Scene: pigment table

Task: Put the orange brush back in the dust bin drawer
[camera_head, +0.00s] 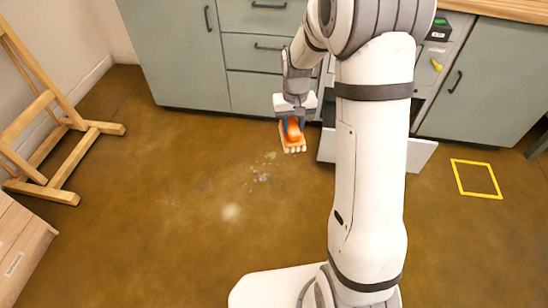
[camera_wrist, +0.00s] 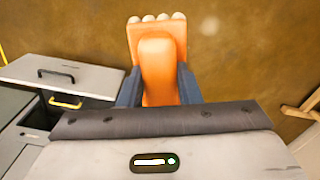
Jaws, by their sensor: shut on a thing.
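The orange brush (camera_head: 293,133) is in my gripper (camera_head: 292,122), held in the air over the brown floor in front of the cabinets. In the wrist view the brush (camera_wrist: 158,65) lies between the two blue-grey fingers of my gripper (camera_wrist: 159,88), its pale bristles pointing away from the wrist. An open drawer shows in the wrist view at left, with a grey front panel (camera_wrist: 75,76), a black handle and a dark opening beside a yellow handle (camera_wrist: 66,103). In the head view the pale panel (camera_head: 419,155) is partly hidden behind my arm. The brush is apart from it.
Grey-green cabinets (camera_head: 176,60) line the back. A yellow handle (camera_head: 436,65) and green display (camera_head: 439,22) show right of my arm. Pale and coloured dust (camera_head: 262,177) lies on the floor. A wooden easel (camera_head: 45,190) and crate (camera_head: 20,250) stand left. Yellow tape (camera_head: 456,178) marks floor at right.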

